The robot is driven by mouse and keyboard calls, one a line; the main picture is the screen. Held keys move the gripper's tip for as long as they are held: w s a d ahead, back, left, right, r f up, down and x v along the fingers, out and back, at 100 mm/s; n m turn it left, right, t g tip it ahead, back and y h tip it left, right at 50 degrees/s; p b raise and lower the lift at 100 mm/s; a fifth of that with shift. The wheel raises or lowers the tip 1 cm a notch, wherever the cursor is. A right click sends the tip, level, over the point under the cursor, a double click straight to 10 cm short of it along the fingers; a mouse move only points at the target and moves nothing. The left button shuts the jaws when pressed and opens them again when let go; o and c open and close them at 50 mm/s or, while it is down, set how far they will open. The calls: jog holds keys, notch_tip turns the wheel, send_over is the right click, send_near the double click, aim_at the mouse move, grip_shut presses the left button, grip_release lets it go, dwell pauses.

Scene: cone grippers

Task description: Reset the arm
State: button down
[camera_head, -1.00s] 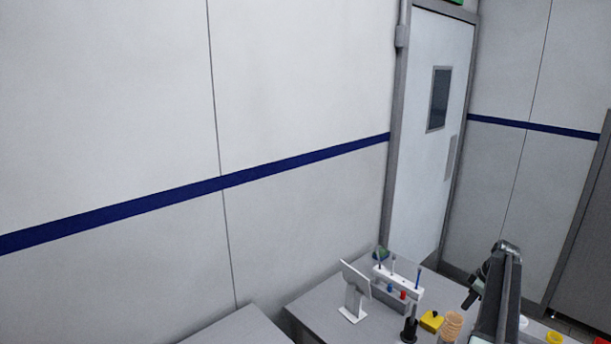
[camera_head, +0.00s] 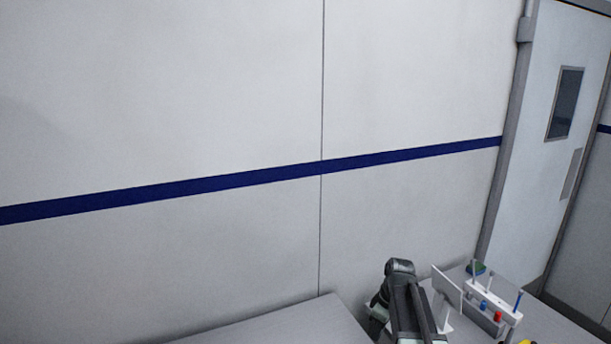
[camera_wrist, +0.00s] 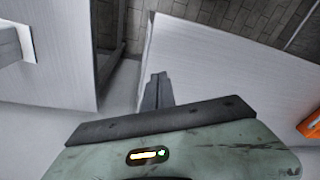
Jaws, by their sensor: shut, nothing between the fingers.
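My gripper (camera_wrist: 157,92) shows in the wrist view as two dark fingers lying together, shut and empty. It is over or beside a pale grey surface, near the gap between two grey tables. My arm (camera_head: 405,312) rises into the bottom of the head view, dark and folded, its elbow in front of the grey table tops. In the head view the fingertips cannot be made out clearly.
A grey table (camera_head: 285,328) stands below the wall. Right of my arm are a white panel stand (camera_head: 447,287) and a white rack (camera_head: 490,303) with coloured items. The wrist view shows an orange object (camera_wrist: 311,122) at the right edge and tiled floor (camera_wrist: 225,16) at the top.

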jog(key=s+a, duration=0.2)
jog(key=s+a+m, duration=0.1)
jog(key=s+a, duration=0.2)
jog(key=s+a+f+m, duration=0.1)
jog(key=s+a, duration=0.2)
jog(key=shift+s+a+h+b, duration=0.15)
jog(key=shift+a+h+b, duration=0.15)
jog(key=shift+h, duration=0.1)
jog(key=shift+s+d+m+h, duration=0.15)
jog(key=shift+s+d+m, duration=0.15)
jog(key=shift+s+m, duration=0.7)
jog(key=shift+s+d+m+h, duration=0.1)
jog(key=shift+s+d+m, duration=0.25)
jog(key=shift+m, duration=1.25)
jog(key=shift+s+d+m+h, duration=0.2)
jog(key=shift+s+m, duration=0.5)
jog(key=shift+m, duration=0.6)
